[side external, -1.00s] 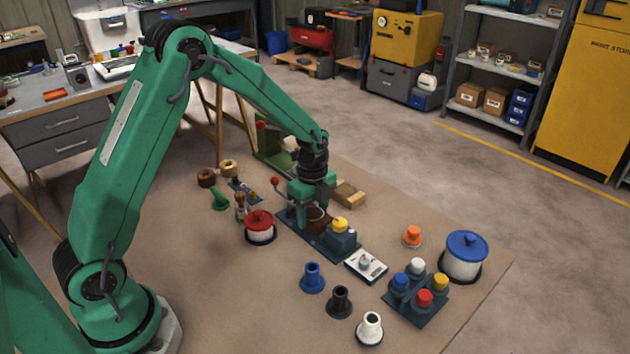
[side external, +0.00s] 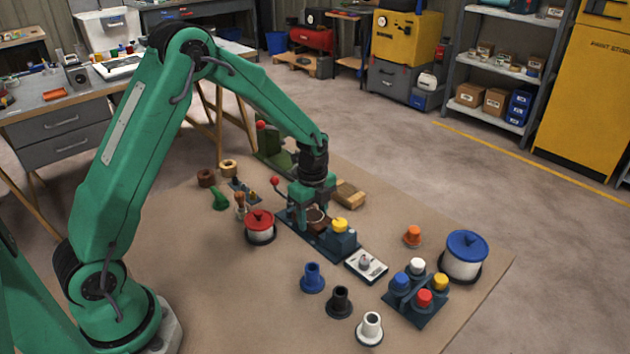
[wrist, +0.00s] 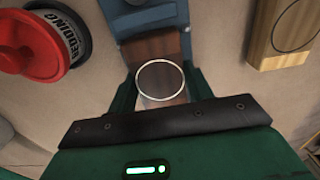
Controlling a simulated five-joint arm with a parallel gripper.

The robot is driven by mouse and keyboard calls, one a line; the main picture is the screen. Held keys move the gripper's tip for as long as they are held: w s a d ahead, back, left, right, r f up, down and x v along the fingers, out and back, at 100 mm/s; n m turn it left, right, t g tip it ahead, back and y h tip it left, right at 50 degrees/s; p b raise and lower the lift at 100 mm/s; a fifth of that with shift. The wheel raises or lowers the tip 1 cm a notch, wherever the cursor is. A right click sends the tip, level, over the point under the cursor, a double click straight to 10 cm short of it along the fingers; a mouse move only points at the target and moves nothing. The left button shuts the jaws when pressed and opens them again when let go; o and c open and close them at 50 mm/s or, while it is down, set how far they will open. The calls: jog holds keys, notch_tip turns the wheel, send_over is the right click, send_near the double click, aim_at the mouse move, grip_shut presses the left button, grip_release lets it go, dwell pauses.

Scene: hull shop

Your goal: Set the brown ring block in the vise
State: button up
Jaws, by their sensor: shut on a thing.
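The brown ring block (wrist: 157,47) is dark wood with a pale ring on its top. In the wrist view it sits between the green fingers of my gripper (wrist: 160,98), which is shut on it. In the side view my gripper (side external: 313,208) holds the block (side external: 317,218) low over the vise, beside its blue jaw. The vise (side external: 341,240) is dark blue with a yellow knob on top. Part of it also shows beyond the block in the wrist view (wrist: 150,18). Whether the block's underside touches the vise is hidden.
A red-lidded tub (side external: 260,226) stands left of the vise, and a pale wooden block (side external: 350,194) lies behind it. A white dial plate (side external: 366,266) sits at its right end. Blue, black and white flanged pieces stand in front, with a rack of coloured caps (side external: 417,306) to the right.

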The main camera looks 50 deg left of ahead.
aim_at(313, 216)
jog(key=shift+f, duration=0.25)
jog(key=o, duration=0.7)
jog(key=shift+o, duration=0.2)
jog(key=shift+r, duration=0.1)
notch_tip(313, 216, up, 11)
dwell(1.2)
dwell(0.5)
jog(key=s+d+r+n+t, duration=0.1)
jog(key=s+r+n+t, duration=0.2)
jog(key=s+r+n, duration=0.65)
jog(key=s+d+r+n+t, duration=0.1)
jog(key=s+r+n+t, duration=0.1)
jog(key=s+n, duration=0.6)
jog(key=s+r, duration=0.1)
jog(key=s, duration=0.5)
jog(key=shift+d+t, duration=0.15)
jog(key=shift+t, duration=0.15)
